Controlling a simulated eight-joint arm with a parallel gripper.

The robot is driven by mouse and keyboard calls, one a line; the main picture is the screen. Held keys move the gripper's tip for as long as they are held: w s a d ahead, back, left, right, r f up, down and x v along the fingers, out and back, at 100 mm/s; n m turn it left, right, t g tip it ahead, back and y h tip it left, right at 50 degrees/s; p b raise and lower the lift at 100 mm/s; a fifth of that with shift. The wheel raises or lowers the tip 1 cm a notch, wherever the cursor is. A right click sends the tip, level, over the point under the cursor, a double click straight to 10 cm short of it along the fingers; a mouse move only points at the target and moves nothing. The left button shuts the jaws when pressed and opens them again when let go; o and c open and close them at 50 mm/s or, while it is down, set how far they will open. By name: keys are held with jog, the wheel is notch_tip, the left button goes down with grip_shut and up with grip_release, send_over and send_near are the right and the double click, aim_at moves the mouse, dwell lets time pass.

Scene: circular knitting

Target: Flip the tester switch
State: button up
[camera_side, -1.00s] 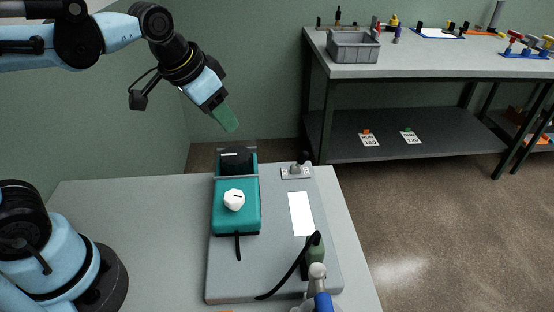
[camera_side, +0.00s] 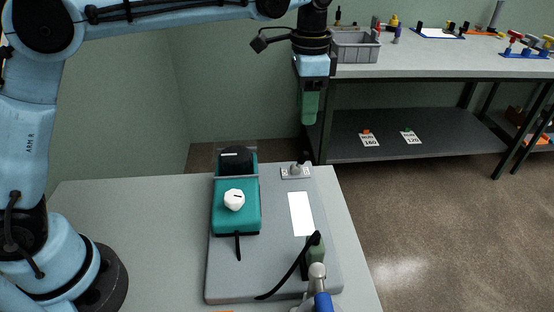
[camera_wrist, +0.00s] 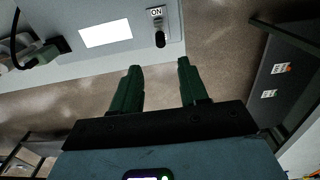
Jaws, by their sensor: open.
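A toggle switch (camera_side: 296,168) with a dark-tipped lever stands on a small light plate at the far right of the grey board (camera_side: 275,265). In the wrist view the switch (camera_wrist: 159,36) shows its lever beside a label reading ON. My gripper (camera_side: 309,122) points down in the side view, above the switch and apart from it. In the wrist view the two green fingers of my gripper (camera_wrist: 158,66) are spread with nothing between them. The switch appears just beyond the fingertips.
A teal device (camera_side: 236,215) with a white knob (camera_side: 234,200) stands left on the board. A white sheet (camera_side: 301,214) lies right of it. A workbench (camera_side: 430,68) stands behind.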

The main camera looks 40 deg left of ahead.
aim_at(303, 152)
notch_tip(303, 152, down, 12)
jog(key=shift+r, duration=0.1)
dwell(0.5)
grip_shut()
